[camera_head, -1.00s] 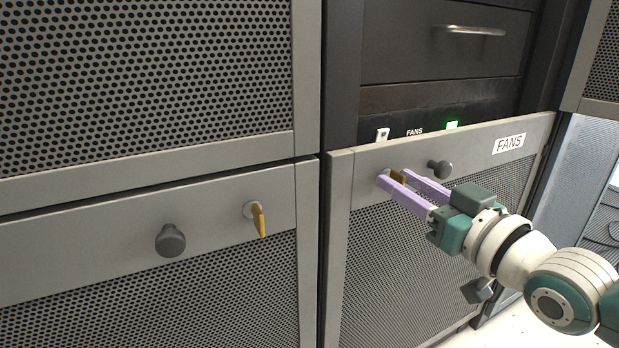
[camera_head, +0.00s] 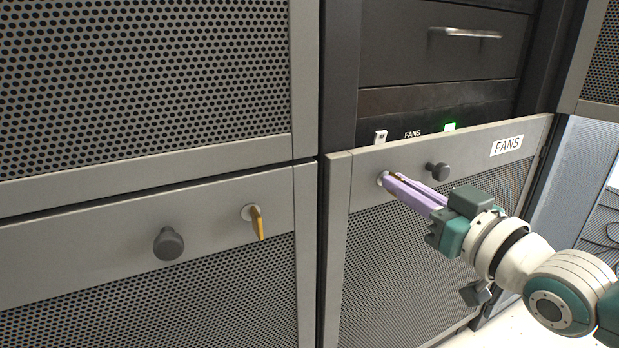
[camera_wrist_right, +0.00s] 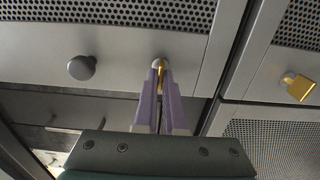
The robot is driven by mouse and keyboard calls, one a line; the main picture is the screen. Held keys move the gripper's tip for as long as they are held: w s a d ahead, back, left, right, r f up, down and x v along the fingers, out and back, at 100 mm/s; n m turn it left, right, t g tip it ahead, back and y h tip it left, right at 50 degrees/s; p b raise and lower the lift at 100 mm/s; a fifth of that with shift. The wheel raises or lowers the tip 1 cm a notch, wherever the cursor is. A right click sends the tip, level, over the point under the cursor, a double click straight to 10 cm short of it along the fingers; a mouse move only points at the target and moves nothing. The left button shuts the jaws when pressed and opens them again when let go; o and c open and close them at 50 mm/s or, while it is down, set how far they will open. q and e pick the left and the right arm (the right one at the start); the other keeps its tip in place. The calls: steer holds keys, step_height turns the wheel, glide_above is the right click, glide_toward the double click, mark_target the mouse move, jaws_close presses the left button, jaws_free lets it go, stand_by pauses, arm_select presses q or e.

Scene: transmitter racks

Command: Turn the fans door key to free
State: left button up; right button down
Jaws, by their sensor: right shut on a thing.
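The fans door (camera_head: 450,148) is a grey panel with a perforated lower part and a white FANS label (camera_head: 507,145). Its key (camera_head: 399,176) is brass coloured and sits at the door's upper left corner. My right gripper (camera_head: 394,182), with lilac fingers, is shut on this key. In the right wrist view the gold key (camera_wrist_right: 158,65) shows between the fingertips of my right gripper (camera_wrist_right: 160,72). The fingers hide most of the key, so its angle is hard to tell. My left gripper is not in view.
A dark round knob (camera_head: 438,171) sits just right of the held key. The left door has another gold key (camera_head: 257,222) and a knob (camera_head: 168,243). Above the fans door are a small white switch (camera_head: 380,137), a lit green light (camera_head: 449,127) and a drawer handle (camera_head: 466,33).

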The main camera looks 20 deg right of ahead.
steer(key=shift+n, duration=0.3)
steer(key=n, duration=0.4)
steer(key=n+p, duration=0.1)
steer(key=n, duration=0.3)
steer(key=n+p, duration=0.1)
steer(key=n, duration=0.3)
steer(key=shift+a+f+n, duration=0.15)
steer(key=shift+a+n, duration=0.1)
steer(key=shift+n, duration=0.05)
steer(key=n, duration=0.4)
steer(key=shift+f+n+b, duration=0.15)
steer(key=shift+n+b, duration=0.15)
steer(key=shift+n, duration=0.1)
steer(key=c, duration=1)
jaws_free()
